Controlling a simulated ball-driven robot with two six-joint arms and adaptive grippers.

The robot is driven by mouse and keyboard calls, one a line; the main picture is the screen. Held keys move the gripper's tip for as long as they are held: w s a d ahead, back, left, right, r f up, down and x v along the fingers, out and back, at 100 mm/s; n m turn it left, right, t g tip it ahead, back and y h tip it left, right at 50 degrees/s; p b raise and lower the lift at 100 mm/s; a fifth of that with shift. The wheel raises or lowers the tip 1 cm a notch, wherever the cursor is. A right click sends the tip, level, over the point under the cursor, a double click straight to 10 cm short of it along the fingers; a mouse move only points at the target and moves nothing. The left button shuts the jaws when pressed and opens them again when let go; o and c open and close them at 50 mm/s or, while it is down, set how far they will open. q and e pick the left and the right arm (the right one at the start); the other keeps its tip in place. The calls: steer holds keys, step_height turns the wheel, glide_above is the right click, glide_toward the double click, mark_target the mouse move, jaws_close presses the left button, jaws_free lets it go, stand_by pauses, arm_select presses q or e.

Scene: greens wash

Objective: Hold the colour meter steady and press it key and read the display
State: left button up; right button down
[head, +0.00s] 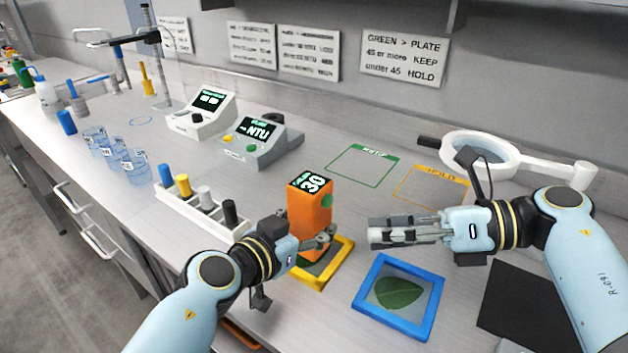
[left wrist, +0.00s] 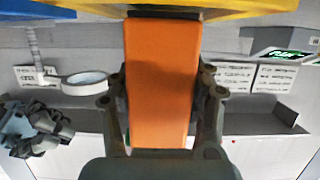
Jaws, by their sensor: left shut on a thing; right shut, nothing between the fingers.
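The orange colour meter (head: 309,213) stands upright at the yellow frame (head: 343,262). Its dark top display reads 30, and a green round key (head: 327,200) shows on its right side. My left gripper (head: 318,240) is shut on the meter's lower part; in the left wrist view its fingers lie on both sides of the orange body (left wrist: 161,85). My right gripper (head: 375,233) is shut and empty, to the right of the meter and apart from it, pointing left towards it. A green leaf (head: 398,292) lies in the blue frame (head: 437,297) below the right gripper.
A sign (head: 404,60) reads GREEN > PLATE, 45 or more KEEP, under 45 HOLD. Behind are a marked green outline (head: 362,166), an orange outline (head: 432,185) and a magnifier ring (head: 480,140). A rack (head: 203,212) of coloured pegs stands left. A black mat (head: 520,305) lies at right.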

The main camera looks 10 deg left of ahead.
arm_select(q)
steer(key=o, duration=1.3)
steer(key=shift+s, duration=0.1)
